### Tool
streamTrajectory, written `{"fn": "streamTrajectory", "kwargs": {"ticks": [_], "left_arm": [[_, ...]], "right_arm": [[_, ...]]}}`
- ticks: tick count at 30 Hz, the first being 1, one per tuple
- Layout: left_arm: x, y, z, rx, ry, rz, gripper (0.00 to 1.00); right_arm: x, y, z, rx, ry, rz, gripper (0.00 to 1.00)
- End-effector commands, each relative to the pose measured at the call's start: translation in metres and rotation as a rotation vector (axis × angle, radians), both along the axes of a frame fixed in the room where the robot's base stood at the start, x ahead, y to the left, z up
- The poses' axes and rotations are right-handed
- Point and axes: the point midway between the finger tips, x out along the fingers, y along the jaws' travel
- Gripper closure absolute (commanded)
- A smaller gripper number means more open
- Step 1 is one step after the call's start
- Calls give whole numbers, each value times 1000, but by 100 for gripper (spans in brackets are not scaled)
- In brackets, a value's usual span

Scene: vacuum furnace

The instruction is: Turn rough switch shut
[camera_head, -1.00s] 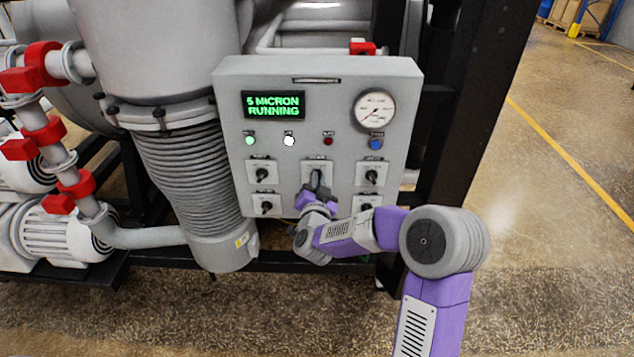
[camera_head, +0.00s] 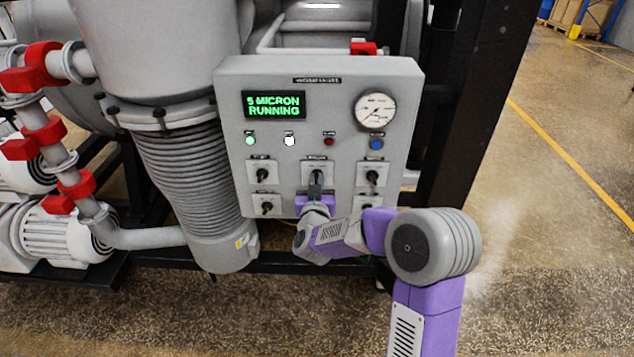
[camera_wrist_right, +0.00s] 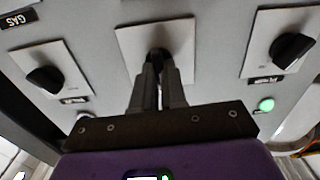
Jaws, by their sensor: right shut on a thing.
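The grey control panel (camera_head: 230,110) carries several black rotary switches on white plates. The middle switch (camera_head: 316,176) is at my right gripper (camera_head: 315,188), which reaches it from below. In the right wrist view, the gripper's two fingers (camera_wrist_right: 158,80) are closed on the black knob of the middle switch (camera_wrist_right: 158,55), hiding most of it. The knob appears about upright in the head view. The switch labels are too small to read, so I cannot tell which switch is the rough one. My left gripper is not in view.
The display (camera_head: 273,105) reads "5 MICRON RUNNING". A dial gauge (camera_head: 375,109) is at upper right. The green lamp (camera_head: 250,141) and the white lamp (camera_head: 289,141) look lit. Other switches (camera_head: 262,174) flank the middle one closely. A black frame post (camera_head: 465,110) stands to the right.

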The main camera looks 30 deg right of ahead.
Motion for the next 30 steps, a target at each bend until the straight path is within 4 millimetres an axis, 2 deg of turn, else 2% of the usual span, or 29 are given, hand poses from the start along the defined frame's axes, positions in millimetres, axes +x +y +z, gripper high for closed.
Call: {"fn": "streamTrajectory", "kwargs": {"ticks": [15, 30], "left_arm": [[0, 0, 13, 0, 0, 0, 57], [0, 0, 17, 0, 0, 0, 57]], "right_arm": [[1, 2, 0, -332, 204, 1, 100], [1, 2, -1, -423, 259, 1, 100]]}}
